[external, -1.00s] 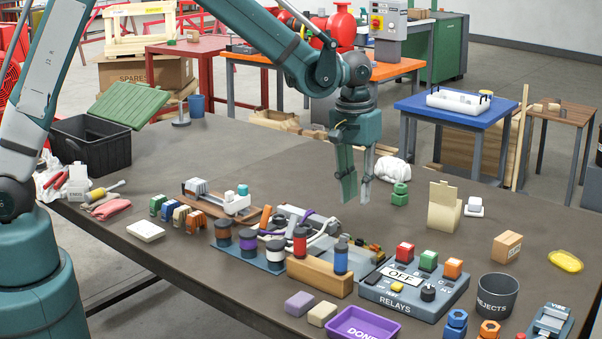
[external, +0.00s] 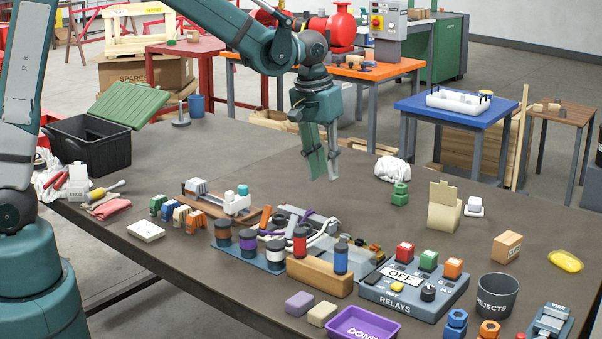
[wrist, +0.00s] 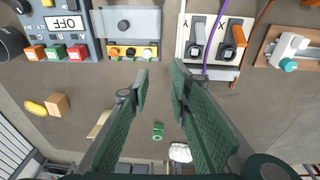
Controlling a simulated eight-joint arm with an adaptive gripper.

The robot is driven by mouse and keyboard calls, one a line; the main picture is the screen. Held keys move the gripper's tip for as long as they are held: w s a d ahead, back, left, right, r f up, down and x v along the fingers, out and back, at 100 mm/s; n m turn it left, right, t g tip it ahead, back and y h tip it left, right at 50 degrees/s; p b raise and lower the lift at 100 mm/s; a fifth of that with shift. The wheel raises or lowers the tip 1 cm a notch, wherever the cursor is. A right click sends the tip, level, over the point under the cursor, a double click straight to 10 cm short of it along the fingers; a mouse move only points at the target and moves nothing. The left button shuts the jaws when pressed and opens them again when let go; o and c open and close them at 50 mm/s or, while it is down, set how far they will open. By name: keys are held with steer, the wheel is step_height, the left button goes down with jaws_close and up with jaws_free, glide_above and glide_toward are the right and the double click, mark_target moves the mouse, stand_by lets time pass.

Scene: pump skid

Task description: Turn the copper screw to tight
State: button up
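My gripper (external: 323,170) hangs above the table, pointing down. Its two green fingers are apart with nothing between them; the wrist view shows the gap (wrist: 159,88). I cannot single out the copper screw for sure. In the external view, that row is small and partly hidden behind the relay box.
The relay box (external: 414,288) with coloured buttons stands beside the grey unit. A board with two levers (wrist: 214,45) and a purple cable (wrist: 208,50) lies on the other side.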

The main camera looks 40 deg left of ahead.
steer(key=s+a+r+t+b, duration=0.1)
steer(key=s+a+r+b, duration=0.2)
steer(key=a, duration=0.5)
steer(key=shift+s+a+r, duration=0.15)
steer(key=shift+s+a, duration=0.25)
steer(key=shift+s, duration=0.3)
steer(key=shift+w+d, duration=0.1)
steer(key=w+d+f+n+g+p, duration=0.1)
steer(key=w+d+f+n+p, duration=0.1)
steer(key=d+f+n, duration=0.2)
steer(key=w+d+f+n+p, duration=0.2)
steer(key=d+f+n, duration=0.2)
steer(key=d+n, duration=0.6)
steer(key=w+d+f+n+g+p, duration=0.1)
steer(key=w+d+f+n+p, duration=0.2)
steer(key=d+n, duration=0.5)
steer(key=shift+d+f+n+g+y, duration=0.1)
steer(key=shift+f+n+g+y, duration=0.2)
steer(key=shift+f+y, duration=0.15)
steer(key=shift+f, duration=0.15)
